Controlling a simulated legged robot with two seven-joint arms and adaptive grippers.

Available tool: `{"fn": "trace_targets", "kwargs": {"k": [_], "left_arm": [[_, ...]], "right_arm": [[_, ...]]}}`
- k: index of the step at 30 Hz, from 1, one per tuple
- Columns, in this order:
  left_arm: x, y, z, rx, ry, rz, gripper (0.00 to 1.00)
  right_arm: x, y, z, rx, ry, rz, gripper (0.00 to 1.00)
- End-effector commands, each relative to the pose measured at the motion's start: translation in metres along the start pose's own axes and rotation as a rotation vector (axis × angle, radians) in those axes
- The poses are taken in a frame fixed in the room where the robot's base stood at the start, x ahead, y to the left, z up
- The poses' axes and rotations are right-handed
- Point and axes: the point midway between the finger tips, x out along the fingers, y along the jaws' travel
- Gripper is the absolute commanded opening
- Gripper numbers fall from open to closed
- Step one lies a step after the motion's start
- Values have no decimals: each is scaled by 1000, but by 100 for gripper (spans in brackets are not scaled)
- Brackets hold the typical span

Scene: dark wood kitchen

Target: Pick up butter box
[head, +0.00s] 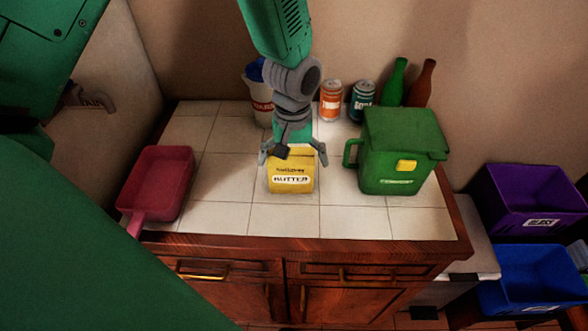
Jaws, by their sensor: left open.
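The yellow butter box (291,180) stands on the white tiled counter (226,208), near its middle, with its "BUTTER" label facing me. My left gripper (293,156) is above and around the top of the box, its fingers spread to the left and right of it. The gripper is open. Whether a finger touches the box I cannot tell. The gripper partly hides the box's top. My right gripper is not in view.
A green compost bin (399,151) stands close to the right of the box. A red pan (158,184) lies at the left. A white tub (260,97), two cans (331,101) and two bottles (396,84) stand behind. Purple (528,200) and blue (532,276) bins are right of the counter.

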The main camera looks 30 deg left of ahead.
Motion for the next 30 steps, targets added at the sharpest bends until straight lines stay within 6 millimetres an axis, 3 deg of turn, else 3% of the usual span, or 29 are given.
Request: {"fn": "trace_targets", "kwargs": {"k": [2,6,7,17,30], "left_arm": [[0,0,0,0,0,0,100],[0,0,0,0,0,0,54],[0,0,0,0,0,0,51],[-6,0,-1,0,1,0,50],[-85,1,-1,0,3,2,50]], "right_arm": [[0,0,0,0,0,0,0],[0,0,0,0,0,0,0],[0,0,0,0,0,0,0],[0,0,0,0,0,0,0],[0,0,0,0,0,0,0]]}}
